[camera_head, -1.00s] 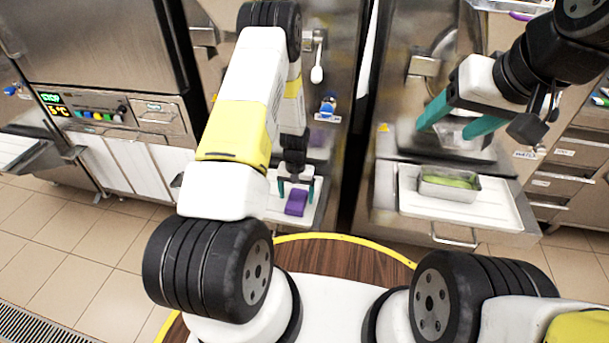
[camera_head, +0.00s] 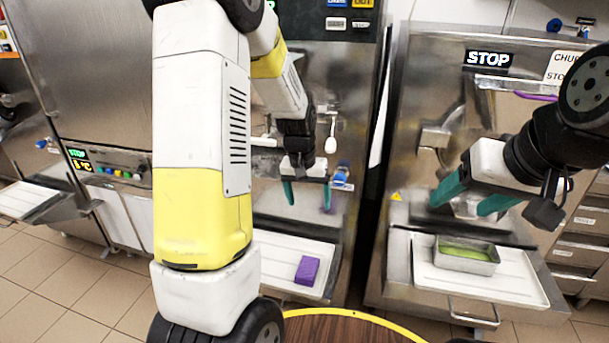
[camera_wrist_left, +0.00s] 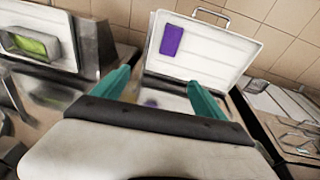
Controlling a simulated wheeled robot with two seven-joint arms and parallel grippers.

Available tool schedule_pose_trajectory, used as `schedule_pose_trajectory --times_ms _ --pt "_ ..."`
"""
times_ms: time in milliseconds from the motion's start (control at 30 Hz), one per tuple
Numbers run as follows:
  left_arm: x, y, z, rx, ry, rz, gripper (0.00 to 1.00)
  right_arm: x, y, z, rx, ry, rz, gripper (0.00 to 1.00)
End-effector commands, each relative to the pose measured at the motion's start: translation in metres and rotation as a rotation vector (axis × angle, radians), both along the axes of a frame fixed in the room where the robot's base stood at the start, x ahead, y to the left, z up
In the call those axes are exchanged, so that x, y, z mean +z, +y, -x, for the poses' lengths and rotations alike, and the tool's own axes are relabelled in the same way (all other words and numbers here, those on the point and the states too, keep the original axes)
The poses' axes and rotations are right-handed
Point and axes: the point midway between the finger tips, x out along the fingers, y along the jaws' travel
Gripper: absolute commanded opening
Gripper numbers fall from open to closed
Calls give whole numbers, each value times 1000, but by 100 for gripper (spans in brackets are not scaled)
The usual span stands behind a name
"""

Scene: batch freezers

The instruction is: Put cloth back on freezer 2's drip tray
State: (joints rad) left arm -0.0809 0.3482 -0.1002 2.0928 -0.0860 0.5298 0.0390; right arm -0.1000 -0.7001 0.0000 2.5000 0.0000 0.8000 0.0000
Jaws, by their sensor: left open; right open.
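A folded purple cloth (camera_head: 307,270) lies on the white drip tray (camera_head: 275,262) of the middle freezer, near the tray's right side. The left wrist view also shows the purple cloth (camera_wrist_left: 172,40) on the white tray (camera_wrist_left: 215,48). My left gripper (camera_head: 308,196) is open and empty. It hangs above the tray, apart from the cloth, in front of the freezer's metal face. My right gripper (camera_head: 468,200) is open and empty in front of the right freezer, above its tray (camera_head: 520,284). My left arm hides part of the middle freezer.
A metal pan with green contents (camera_head: 466,254) stands on the right freezer's tray. A white spoon-like handle (camera_head: 331,138) and a blue knob (camera_head: 341,174) are on the middle freezer's front, close to my left gripper. The wooden round top (camera_head: 345,328) is bare.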

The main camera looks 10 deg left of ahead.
Motion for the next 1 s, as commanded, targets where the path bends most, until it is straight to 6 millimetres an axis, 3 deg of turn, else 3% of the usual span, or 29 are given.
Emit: schedule_pose_trajectory --times_ms 33,200,400,600,700,1000 --pt "30 -1 10 1 -38 12 83 0 0 0 0 0 0 63" --pt "105 -4 57 -5 -130 47 83 0 0 0 0 0 0 63" --pt "168 -8 125 -17 -242 79 83 0 0 0 0 0 0 63" --pt "197 -12 187 -32 -332 98 83 0 0 0 0 0 0 63" --pt "201 -13 205 -38 -359 101 83 0 0 0 0 0 0 63" --pt "203 -14 218 -42 -376 102 83 0 0 0 0 0 0 63"
